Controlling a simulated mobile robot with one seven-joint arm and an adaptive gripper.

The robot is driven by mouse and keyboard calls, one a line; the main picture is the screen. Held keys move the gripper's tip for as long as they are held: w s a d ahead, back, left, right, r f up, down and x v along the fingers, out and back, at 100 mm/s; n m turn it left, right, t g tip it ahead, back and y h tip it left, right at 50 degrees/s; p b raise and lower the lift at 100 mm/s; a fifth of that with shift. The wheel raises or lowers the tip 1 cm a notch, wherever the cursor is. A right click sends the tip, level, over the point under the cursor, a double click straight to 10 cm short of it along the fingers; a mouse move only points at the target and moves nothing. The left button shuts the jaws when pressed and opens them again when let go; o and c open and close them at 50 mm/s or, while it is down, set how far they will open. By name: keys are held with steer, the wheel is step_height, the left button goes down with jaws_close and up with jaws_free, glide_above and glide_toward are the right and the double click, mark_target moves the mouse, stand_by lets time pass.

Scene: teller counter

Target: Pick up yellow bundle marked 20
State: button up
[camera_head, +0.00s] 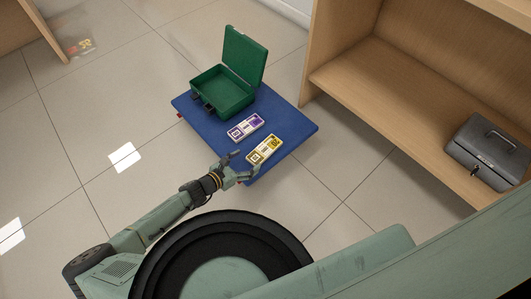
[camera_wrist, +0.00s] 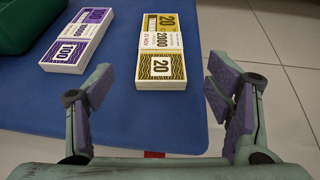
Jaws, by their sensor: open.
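The yellow bundle marked 20 (camera_wrist: 161,62) lies flat on the blue platform in the wrist view, ahead of my gripper (camera_wrist: 162,95) and between its spread fingers. In the head view the yellow bundle (camera_head: 264,149) lies near the front right edge of the platform. My gripper (camera_head: 238,165) is open and empty in the head view, close to the near end of the yellow bundle. I cannot tell its exact height above the platform.
A purple bundle marked 100 (camera_head: 245,128) lies left of the yellow one on the blue platform (camera_head: 293,123). An open green box (camera_head: 224,92) stands behind it. A wooden shelf (camera_head: 375,85) with a grey cash box (camera_head: 487,152) stands to the right.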

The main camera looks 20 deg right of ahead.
mark_target(263, 150)
steer(key=x, duration=0.5)
steer(key=b+x, duration=0.1)
steer(key=x, duration=0.2)
steer(key=shift+w+d+r, duration=0.15)
steer(key=shift+d, duration=0.3)
steer(key=shift+w+d, duration=0.2)
steer(key=shift+d, duration=0.05)
